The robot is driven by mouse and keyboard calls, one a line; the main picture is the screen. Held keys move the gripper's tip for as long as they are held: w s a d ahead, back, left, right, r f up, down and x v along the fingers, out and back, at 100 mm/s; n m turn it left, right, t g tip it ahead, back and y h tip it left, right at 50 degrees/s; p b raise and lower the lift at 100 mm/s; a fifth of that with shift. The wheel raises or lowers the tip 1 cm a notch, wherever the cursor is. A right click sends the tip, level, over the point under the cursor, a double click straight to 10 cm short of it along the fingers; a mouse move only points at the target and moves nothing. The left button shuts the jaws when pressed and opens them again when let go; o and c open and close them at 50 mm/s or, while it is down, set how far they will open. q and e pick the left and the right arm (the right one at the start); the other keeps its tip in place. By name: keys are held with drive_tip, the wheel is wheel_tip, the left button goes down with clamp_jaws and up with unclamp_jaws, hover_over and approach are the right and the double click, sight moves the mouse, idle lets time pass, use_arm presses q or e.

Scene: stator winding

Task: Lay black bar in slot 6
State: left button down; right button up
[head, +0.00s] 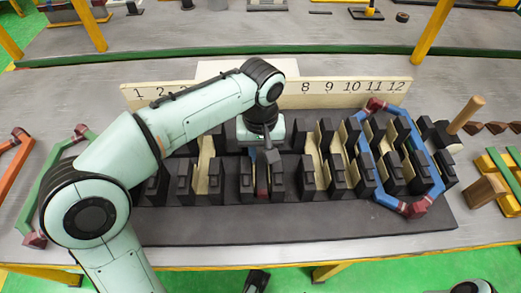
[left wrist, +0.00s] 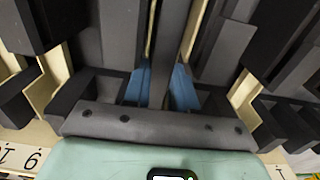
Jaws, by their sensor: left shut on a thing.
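The stator block (head: 300,220) is a dark base with rows of black teeth and cream-lined slots. My left gripper (head: 262,160) points down at its middle, around slot 6. It is shut on a dark bar (left wrist: 166,50), seen as a narrow strip between the teeth in the left wrist view. Blue surfaces (left wrist: 184,88) flank the bar there; I cannot tell what they belong to. The bar's lower end and its depth in the slot are hidden. My left arm covers the middle numbers of the number strip (head: 340,87).
A blue coil with dark red ends (head: 366,152) spans the right-hand slots. A green coil (head: 50,165) and an orange one (head: 14,155) lie at the left. A wooden mallet (head: 467,113) and yellow pieces (head: 497,180) stand at the right.

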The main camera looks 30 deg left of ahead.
use_arm(q)
drive_tip(key=shift+f, duration=0.15)
drive_tip(key=c, duration=0.8)
unclamp_jaws()
drive_tip(key=shift+r, duration=0.2)
drive_tip(key=shift+r+p, duration=0.5)
drive_tip(key=shift+p, duration=0.25)
drive_tip(key=shift+r, duration=0.1)
